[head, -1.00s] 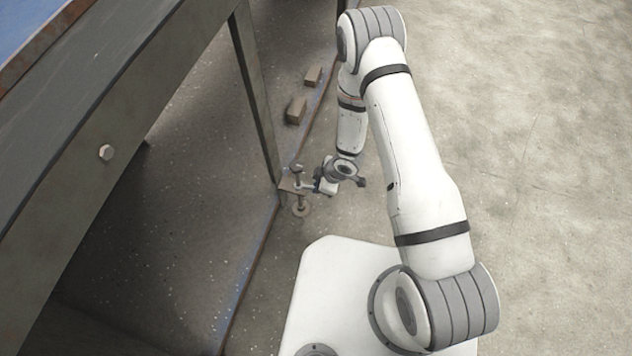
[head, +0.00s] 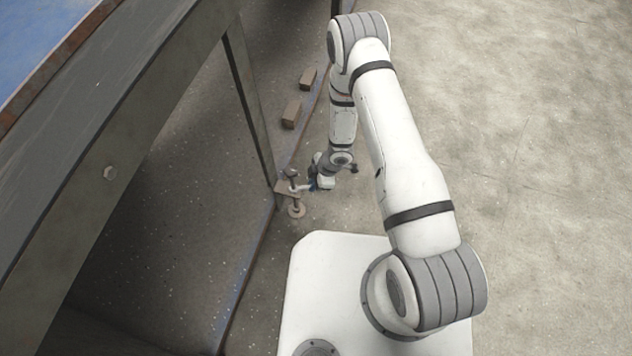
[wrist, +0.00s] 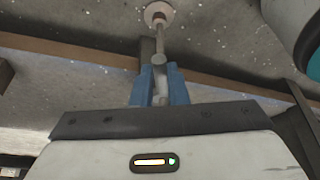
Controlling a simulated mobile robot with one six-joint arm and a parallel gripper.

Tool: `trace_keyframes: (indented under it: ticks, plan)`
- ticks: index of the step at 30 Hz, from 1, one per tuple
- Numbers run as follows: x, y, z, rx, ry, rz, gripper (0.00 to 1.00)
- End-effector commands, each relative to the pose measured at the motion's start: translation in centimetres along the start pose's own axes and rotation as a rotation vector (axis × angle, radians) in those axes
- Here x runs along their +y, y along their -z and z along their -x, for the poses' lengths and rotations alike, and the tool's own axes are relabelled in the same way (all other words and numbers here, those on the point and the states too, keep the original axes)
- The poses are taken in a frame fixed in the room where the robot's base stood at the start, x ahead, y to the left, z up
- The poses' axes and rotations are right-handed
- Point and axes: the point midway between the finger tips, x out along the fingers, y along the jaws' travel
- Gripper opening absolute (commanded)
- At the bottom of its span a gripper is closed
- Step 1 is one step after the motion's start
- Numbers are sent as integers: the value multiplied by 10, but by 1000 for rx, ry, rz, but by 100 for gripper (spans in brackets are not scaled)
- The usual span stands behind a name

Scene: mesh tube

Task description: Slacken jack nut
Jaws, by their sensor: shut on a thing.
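The jack (head: 296,210) is a small upright screw with a round foot, beside the base of the steel table leg. In the wrist view its round foot (wrist: 158,13) is at the top, and a thin rod runs from it toward my fingers. My gripper (head: 313,182) is just right of the jack at nut height. Its blue fingers (wrist: 160,86) are shut on a pale grey handle (wrist: 161,92), which reaches toward the jack's screw. The nut is too small and partly hidden to make out its threads or any gap.
The table (head: 110,110) with its blue top fills the left side. Two brown blocks (head: 291,113) (head: 308,77) lie along the rail beyond the leg. Open concrete floor (head: 530,170) lies to the right.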

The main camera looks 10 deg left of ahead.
Motion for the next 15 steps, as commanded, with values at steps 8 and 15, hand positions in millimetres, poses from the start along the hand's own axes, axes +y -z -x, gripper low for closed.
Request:
trace_keyframes:
  ticks: [8, 15]
  plan:
    - [0, 4, -1, 10, -1, 5, 26]
    - [0, 2, 0, 7, -1, 2, 36]
